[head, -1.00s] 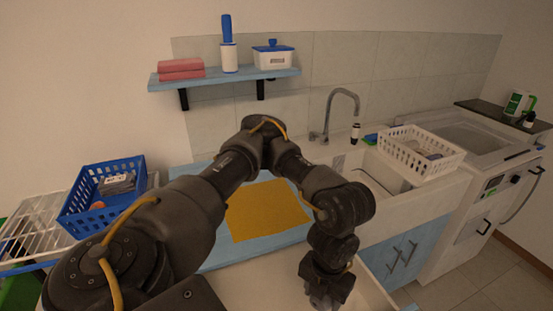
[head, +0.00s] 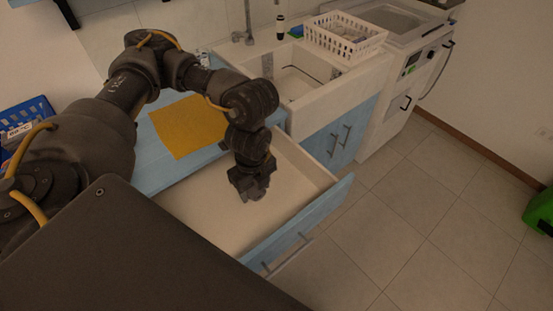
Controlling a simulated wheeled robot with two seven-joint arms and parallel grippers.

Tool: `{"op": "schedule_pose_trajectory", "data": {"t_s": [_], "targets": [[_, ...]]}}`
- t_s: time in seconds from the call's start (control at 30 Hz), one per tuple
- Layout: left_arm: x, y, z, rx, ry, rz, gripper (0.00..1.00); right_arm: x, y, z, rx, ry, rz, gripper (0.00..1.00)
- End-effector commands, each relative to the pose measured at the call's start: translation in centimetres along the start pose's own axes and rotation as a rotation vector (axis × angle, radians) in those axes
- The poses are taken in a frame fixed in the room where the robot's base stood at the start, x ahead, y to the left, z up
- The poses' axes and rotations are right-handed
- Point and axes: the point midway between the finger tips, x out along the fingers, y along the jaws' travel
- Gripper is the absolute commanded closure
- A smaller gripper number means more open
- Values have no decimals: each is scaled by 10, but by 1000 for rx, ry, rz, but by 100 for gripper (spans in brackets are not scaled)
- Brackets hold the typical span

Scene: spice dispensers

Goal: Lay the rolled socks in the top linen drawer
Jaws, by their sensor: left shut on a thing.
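My left gripper (head: 252,190) points down over the open drawer (head: 200,215) and is shut on a small greyish thing, taken to be the rolled socks. The fingers hide most of it, so its shape is unclear. The drawer has a pale inside and a blue front with a metal handle, and its visible floor looks empty. I cannot tell whether the held thing touches the drawer floor. My right gripper is not in view.
A yellow cloth (head: 183,125) lies on the blue counter behind the drawer. A white basket (head: 345,36) stands by the sink (head: 302,80). A blue basket (head: 30,118) is at the left edge.

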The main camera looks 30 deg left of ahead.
Motion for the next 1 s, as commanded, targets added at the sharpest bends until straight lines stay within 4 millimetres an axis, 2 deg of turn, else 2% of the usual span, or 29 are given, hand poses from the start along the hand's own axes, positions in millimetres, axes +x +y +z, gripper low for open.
{"op": "schedule_pose_trajectory", "data": {"t_s": [0.3,0.4,0.5,0.63,0.87,1.0], "targets": [[37,-80,2,-6,1,2,68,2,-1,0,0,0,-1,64],[60,-94,2,-5,2,5,68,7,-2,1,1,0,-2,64],[75,-108,3,-4,2,3,68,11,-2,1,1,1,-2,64],[86,-119,3,-1,1,1,68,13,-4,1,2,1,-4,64],[90,-124,3,2,1,0,68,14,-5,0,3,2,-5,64],[110,-126,3,-3,2,5,68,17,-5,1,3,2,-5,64]]}}
